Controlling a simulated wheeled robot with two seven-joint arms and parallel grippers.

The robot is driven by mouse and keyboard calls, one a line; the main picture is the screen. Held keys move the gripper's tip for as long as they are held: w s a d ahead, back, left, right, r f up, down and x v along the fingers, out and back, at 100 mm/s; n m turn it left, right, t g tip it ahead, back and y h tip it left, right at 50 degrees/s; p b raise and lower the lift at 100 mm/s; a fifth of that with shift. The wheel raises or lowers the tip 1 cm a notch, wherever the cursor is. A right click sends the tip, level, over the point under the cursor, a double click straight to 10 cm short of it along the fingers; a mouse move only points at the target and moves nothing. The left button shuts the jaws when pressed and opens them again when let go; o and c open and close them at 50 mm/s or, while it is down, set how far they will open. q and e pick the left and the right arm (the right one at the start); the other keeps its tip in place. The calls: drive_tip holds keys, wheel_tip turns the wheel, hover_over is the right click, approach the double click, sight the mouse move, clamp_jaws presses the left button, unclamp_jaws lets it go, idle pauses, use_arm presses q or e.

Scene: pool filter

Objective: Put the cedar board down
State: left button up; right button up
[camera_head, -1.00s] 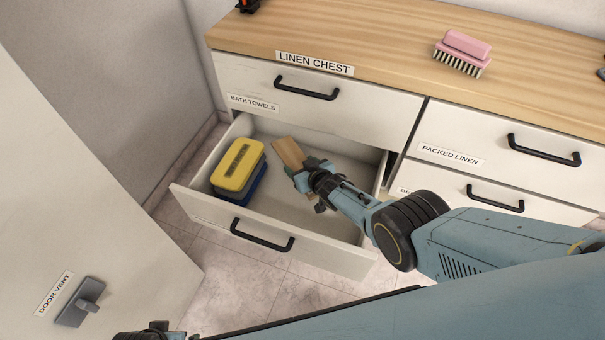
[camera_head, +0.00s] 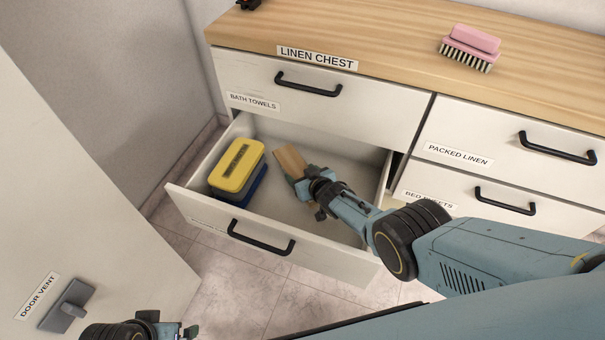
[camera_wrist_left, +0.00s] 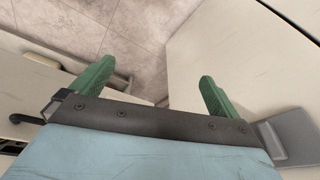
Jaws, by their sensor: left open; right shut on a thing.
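The cedar board (camera_head: 289,160) is a small light-brown wooden piece inside the open lower drawer (camera_head: 272,262) of the linen chest. My right gripper (camera_head: 305,184) is shut on its near end, which the gripper partly hides. I cannot tell whether the board touches the drawer floor. My left gripper (camera_head: 190,332) is at the bottom edge of the head view. In the left wrist view its green fingers (camera_wrist_left: 155,90) are spread with nothing between them.
A yellow-topped stack (camera_head: 238,166) with grey and blue below stands in the drawer's left part. The drawer's right part is bare. A pink brush (camera_head: 471,45) lies on the chest top. A panel with a door vent label (camera_head: 37,297) stands at left.

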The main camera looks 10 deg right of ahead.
wheel_tip(320, 180, down, 2)
drive_tip(key=shift+f+b, duration=0.25)
drive_tip(key=shift+b, duration=0.85)
use_arm(q)
wheel_tip(320, 180, up, 7)
drive_tip(key=d, duration=0.2)
drive_tip(key=shift+s+t+h, duration=0.25)
drive_tip(key=shift+t+h, duration=0.05)
drive_tip(key=shift+t, duration=0.1)
use_arm(e)
drive_tip(key=shift+f, duration=0.15)
use_arm(q)
drive_tip(key=shift+f+b, duration=0.55)
drive_tip(key=shift+b, duration=0.05)
use_arm(e)
drive_tip(key=shift+f, duration=0.5)
drive_tip(key=o, duration=1.1)
drive_tip(key=shift+o, duration=0.4)
drive_tip(key=shift+o, duration=0.9)
